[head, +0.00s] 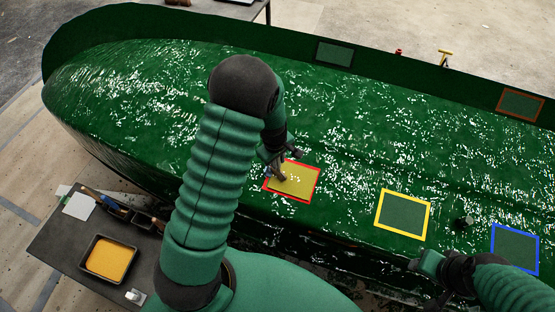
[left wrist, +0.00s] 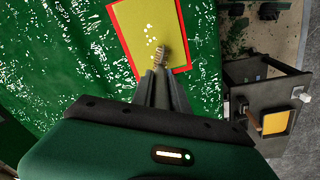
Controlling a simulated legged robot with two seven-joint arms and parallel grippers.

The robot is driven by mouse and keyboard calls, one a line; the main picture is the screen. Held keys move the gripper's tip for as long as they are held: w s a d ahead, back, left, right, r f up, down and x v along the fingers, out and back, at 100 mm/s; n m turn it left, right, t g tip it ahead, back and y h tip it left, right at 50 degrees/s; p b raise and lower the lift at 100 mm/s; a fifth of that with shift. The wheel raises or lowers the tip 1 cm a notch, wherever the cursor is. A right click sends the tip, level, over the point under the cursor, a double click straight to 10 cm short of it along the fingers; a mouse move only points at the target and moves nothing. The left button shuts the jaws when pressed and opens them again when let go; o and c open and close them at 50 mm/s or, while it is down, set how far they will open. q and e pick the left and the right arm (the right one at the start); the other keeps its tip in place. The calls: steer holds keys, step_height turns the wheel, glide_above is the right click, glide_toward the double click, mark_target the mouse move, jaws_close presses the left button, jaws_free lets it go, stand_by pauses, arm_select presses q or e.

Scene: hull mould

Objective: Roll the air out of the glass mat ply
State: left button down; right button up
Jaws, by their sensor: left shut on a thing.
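The glass mat ply (head: 300,184) is a yellowish patch inside a red frame on the green hull mould (head: 130,95). Several small pale spots show near its middle. In the left wrist view the ply (left wrist: 136,22) fills much of the red frame. My left gripper (head: 275,160) is over the ply's upper left part in the head view, shut on a small ribbed roller (left wrist: 161,57). The roller is at the ply in both views; I cannot tell whether it touches. My right gripper (head: 430,265) is low at the right, near the hull's edge; its fingers are unclear.
A yellow frame (head: 403,215) and a blue frame (head: 515,249) lie farther right on the hull. A dark side table (head: 65,240) bears a tray of yellow-orange material (head: 110,259) and a white sheet (head: 79,206). A small dark knob (head: 463,223) sits between the yellow and blue frames.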

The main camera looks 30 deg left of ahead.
arm_select(q)
steer(key=w+d+p, duration=0.2)
steer(key=d+p, duration=0.1)
steer(key=d, duration=0.6)
steer(key=shift+d, duration=0.3)
stand_by(0.3)
step_height(320, 180, up, 7)
steer(key=p, duration=0.6)
steer(key=shift+s, duration=0.45)
steer(key=shift+w+f, duration=0.1)
steer(key=shift+f, duration=0.15)
